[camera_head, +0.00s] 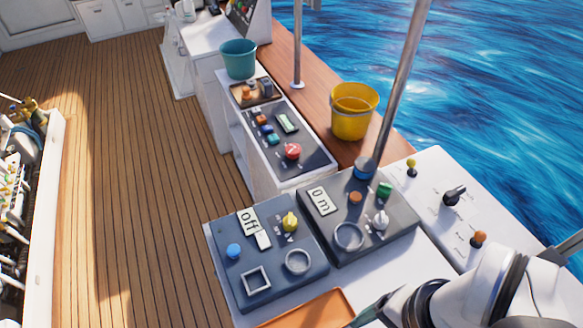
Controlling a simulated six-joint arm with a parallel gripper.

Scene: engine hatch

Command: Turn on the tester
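A dark blue-grey box (220,262) at the bottom centre has a display (248,221) reading "off". It carries a blue button (233,251), a yellow knob (289,222), a small white switch-like piece (263,240), a square outline and a round ring. No label names it as the tester. To its right, a darker box (395,234) has a display reading "0 m", an orange button, a green knob, a white knob and a ring. My gripper (369,315) shows only partly at the bottom edge, right of an orange tray (300,315). Its fingertips are not clear and it touches neither box.
Behind stands another panel (268,150) with a red knob and several coloured buttons. A yellow bucket (353,112) and a teal bucket (238,60) stand nearby. A metal pole (398,80) rises beside the right box. A white panel (432,185) with levers lies at right.

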